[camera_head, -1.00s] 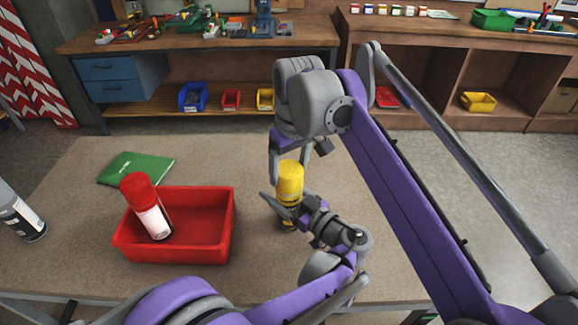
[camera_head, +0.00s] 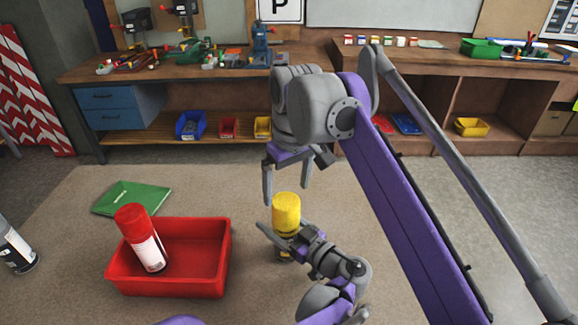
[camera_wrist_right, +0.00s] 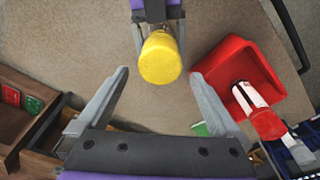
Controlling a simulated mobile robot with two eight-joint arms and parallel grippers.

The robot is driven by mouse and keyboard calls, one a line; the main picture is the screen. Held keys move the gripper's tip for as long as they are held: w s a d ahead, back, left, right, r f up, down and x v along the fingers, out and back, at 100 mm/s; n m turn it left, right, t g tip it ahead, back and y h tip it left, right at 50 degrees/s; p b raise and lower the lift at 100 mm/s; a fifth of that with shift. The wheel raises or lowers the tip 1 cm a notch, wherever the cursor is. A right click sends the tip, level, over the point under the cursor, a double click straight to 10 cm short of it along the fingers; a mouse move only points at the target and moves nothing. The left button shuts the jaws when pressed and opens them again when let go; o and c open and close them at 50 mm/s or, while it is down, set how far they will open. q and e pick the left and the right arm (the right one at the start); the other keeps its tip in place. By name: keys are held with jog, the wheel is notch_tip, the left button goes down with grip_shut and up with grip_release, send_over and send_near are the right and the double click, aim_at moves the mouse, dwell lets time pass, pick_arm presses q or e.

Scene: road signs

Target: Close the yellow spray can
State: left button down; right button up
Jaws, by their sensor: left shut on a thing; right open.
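The yellow spray can (camera_head: 286,213) stands upright on the table, its yellow cap seated on top. In the right wrist view the round yellow cap (camera_wrist_right: 160,60) faces the camera. My left gripper (camera_head: 281,238) is shut on the can's body below the cap, coming from the lower right. It also shows in the right wrist view (camera_wrist_right: 158,14), at the top edge. My right gripper (camera_head: 287,193) is open and empty, just above the cap, fingers pointing down. In the right wrist view its fingers are spread on both sides, clear of the cap. The can's lower body is partly hidden by the left gripper.
A red bin (camera_head: 170,284) left of the can holds a red-capped spray can (camera_head: 140,238). A green book (camera_head: 131,199) lies behind the bin. Another spray can (camera_head: 15,248) stands at the far left. The table behind the yellow can is clear.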

notch_tip(320, 180, up, 7)
jog(key=shift+s+d, duration=0.2)
jog(key=shift+s, duration=0.15)
pick_arm(q)
grip_release()
jog(key=shift+d, duration=0.1)
pick_arm(e)
notch_tip(320, 180, down, 2)
jog(key=shift+s+f+b, duration=0.1)
jog(key=shift+s+b, duration=0.05)
jog(key=shift+b, duration=0.55)
pick_arm(q)
jog(key=v, duration=1)
jog(key=shift+s+d, duration=0.2)
jog(key=shift+s, duration=0.1)
